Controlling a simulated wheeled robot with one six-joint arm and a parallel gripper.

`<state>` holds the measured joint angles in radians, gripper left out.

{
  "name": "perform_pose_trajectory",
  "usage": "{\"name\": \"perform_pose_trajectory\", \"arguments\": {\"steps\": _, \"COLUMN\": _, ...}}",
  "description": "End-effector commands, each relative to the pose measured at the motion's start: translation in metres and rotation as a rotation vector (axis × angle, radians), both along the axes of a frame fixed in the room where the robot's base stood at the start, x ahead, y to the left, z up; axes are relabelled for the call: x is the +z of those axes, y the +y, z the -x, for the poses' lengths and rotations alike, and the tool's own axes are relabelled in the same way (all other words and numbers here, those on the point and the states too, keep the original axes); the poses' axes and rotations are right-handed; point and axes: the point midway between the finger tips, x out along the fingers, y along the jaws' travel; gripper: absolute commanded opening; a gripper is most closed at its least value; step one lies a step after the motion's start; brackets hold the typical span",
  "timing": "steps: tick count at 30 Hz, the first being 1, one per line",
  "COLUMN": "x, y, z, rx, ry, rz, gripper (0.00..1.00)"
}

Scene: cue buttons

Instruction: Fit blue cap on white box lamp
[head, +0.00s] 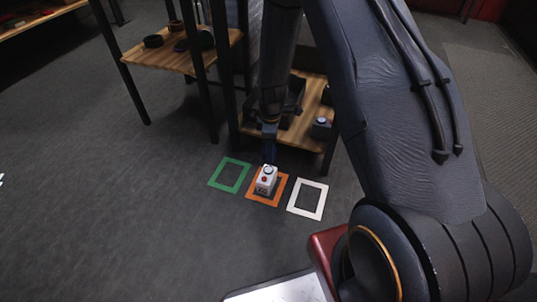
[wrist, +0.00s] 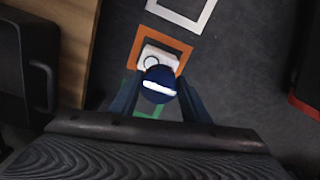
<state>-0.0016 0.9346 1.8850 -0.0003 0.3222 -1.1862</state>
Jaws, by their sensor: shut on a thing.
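The white box lamp (head: 265,184) stands on the floor inside the orange frame, with a red spot and a dark round fitting on it. It also shows in the wrist view (wrist: 171,58), partly hidden by the blue cap. The blue cap (wrist: 155,95), round with a white stripe across it, sits between the fingers of my gripper (wrist: 157,88). My gripper is shut on the cap and overlaps the near edge of the box in that view. In the head view my gripper (head: 269,135) is just above and behind the box; the cap is hard to make out there.
The orange frame (head: 251,194) lies between a green frame (head: 214,181) and a white frame (head: 294,208). A wooden shelf (head: 308,137) with dark boxes stands close behind. Open floor (head: 120,220) lies to the left.

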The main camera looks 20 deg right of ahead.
Motion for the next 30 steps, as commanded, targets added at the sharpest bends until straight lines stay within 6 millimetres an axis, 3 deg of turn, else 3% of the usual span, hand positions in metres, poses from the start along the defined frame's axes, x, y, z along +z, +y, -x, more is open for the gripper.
{"name": "perform_pose_trajectory", "arguments": {"steps": 3, "x": -0.024, "y": 0.000, "z": -0.011, "rx": 0.194, "ry": 0.002, "rz": -0.001, "gripper": 0.21}}
{"name": "perform_pose_trajectory", "arguments": {"steps": 9, "x": -0.045, "y": 0.000, "z": -0.021, "rx": 0.390, "ry": 0.000, "rz": 0.000, "gripper": 0.21}}
{"name": "perform_pose_trajectory", "arguments": {"steps": 19, "x": -0.059, "y": 0.000, "z": -0.023, "rx": 0.429, "ry": -0.001, "rz": 0.000, "gripper": 0.21}}
{"name": "perform_pose_trajectory", "arguments": {"steps": 30, "x": -0.095, "y": 0.000, "z": -0.023, "rx": 0.427, "ry": 0.001, "rz": -0.001, "gripper": 0.21}}
